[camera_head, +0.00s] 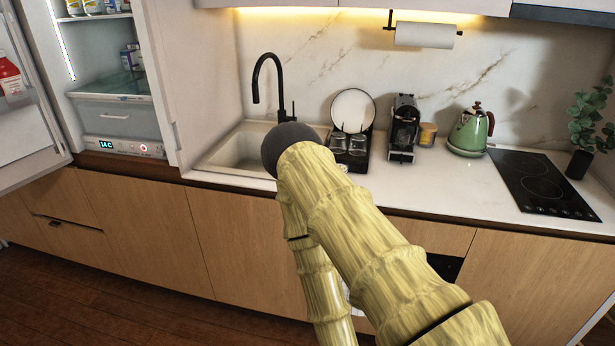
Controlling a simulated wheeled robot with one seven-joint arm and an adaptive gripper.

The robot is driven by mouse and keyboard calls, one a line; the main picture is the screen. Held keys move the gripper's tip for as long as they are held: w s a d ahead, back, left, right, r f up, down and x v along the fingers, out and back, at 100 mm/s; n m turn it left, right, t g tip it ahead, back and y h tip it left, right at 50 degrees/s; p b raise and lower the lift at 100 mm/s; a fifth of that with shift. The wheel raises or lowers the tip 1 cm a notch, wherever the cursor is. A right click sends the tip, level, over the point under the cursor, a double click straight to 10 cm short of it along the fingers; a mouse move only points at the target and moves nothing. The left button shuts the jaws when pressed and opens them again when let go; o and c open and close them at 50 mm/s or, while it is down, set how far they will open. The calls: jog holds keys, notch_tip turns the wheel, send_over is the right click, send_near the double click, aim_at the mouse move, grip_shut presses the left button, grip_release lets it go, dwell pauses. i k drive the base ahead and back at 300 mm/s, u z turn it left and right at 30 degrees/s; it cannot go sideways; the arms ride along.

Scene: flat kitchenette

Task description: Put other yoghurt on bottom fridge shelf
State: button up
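The fridge (112,118) stands open at the left. Its bottom glass shelf (105,88) lies above a clear drawer. A few small pots or cartons (131,57) stand at the back right of that shelf; they are too small to tell if they are yoghurt. More small containers (93,6) stand on the shelf above, cut by the top edge. My arm, pale with a bamboo look and a dark round joint, fills the middle of the view. My gripper is not in view, so I cannot see whether it holds anything.
The open fridge door (22,135) at the left holds a red bottle (10,77). The counter (440,190) carries a sink (238,150), dish rack, coffee machine (403,128), green kettle (470,132) and hob (540,185). The floor (60,295) at lower left is clear.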

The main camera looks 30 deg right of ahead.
aim_at(136, 86)
jog(key=u, duration=1.65)
jog(key=i, duration=1.45)
jog(key=z, duration=2.3)
